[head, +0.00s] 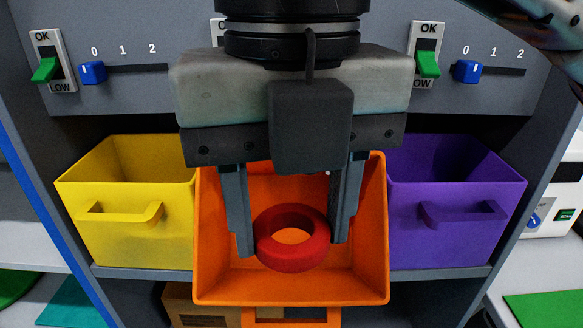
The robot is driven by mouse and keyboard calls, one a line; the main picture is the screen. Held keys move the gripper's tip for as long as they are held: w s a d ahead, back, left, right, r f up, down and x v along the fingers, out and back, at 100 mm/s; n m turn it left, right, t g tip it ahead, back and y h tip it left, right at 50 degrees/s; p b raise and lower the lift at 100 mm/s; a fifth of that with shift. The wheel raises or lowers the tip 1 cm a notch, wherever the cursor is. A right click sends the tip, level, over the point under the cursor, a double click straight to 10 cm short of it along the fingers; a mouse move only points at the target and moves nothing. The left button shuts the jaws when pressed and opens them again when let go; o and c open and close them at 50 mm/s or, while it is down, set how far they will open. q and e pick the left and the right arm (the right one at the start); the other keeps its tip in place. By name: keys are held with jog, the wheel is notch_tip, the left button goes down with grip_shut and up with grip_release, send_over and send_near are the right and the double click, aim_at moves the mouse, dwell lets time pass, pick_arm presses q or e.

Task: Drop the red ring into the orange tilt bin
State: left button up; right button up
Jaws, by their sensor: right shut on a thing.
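The red ring (292,258) is held between the two fingers of my right gripper (294,246). The gripper is shut on the ring and points down. In the head view, the ring appears in front of the open mouth of the orange tilt bin (346,292), which is tipped forward at the centre. I cannot tell exactly how far the ring is from the bin's inner surface. The gripper body hides the bin's upper back part. My left gripper is not in view.
A yellow bin (122,240) stands left of the orange bin and a purple bin (450,242) right of it, both upright. A grey panel above carries sliders (93,72) and green switches (428,64). A cardboard box (205,308) sits below.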

jog(key=w+f+p, duration=0.1)
jog(key=w, duration=0.5)
jog(key=shift+w+f, duration=0.25)
jog(key=shift+w, duration=0.1)
jog(key=o, duration=1)
jog(key=shift+r, duration=0.1)
notch_tip(320, 180, up, 16)
jog(key=shift+f+p, duration=0.1)
jog(key=shift+p, duration=0.85)
